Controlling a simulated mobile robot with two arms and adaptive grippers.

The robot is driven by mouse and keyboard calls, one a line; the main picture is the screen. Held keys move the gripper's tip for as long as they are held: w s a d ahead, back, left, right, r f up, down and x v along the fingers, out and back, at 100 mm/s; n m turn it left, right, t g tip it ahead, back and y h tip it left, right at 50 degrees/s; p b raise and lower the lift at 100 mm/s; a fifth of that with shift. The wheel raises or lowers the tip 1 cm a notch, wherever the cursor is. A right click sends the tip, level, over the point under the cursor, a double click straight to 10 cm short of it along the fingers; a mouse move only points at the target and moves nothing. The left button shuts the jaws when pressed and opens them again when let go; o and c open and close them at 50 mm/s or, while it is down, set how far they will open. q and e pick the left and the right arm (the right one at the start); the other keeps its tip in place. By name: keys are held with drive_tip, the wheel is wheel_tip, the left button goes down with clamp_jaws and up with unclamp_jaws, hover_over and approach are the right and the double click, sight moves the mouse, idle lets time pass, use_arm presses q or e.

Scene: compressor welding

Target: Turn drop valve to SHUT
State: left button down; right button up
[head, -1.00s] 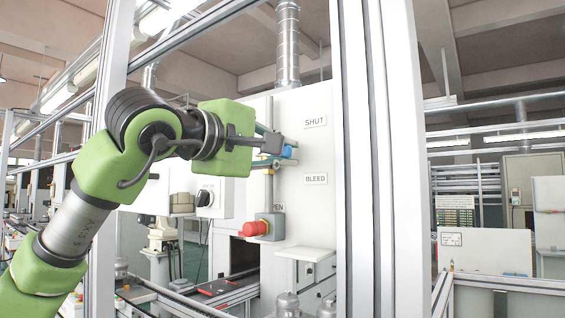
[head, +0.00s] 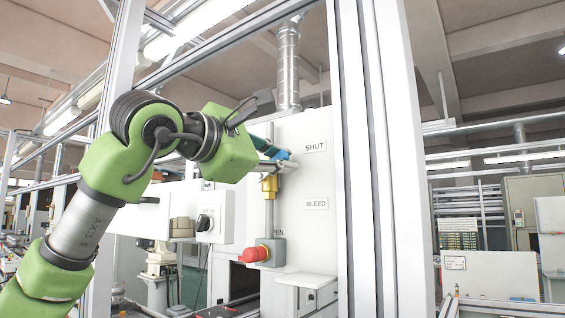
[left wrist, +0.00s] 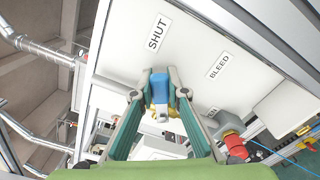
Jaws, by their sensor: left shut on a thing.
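The drop valve has a blue lever (head: 282,156) and a brass body (head: 269,187) on a vertical pipe in front of the white cabinet. My left gripper (head: 277,156) is shut on the blue lever, with its fingers on both sides of it; the lever also shows between the fingertips in the left wrist view (left wrist: 157,90). The lever's end lies close below and left of the SHUT label (head: 316,146), above the BLEED label (head: 316,203). A third label (head: 278,233), reading "EN" at its visible end, is partly covered. My right gripper is not in view.
A black rotary switch (head: 204,222) is on a white box to the left. A tall aluminium post (head: 360,160) stands right of the labels.

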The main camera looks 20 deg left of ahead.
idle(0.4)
use_arm(q)
drive_tip(key=c, duration=2)
unclamp_jaws()
drive_tip(key=shift+a, duration=0.1)
drive_tip(key=shift+o, duration=0.2)
drive_tip(key=v, duration=1.2)
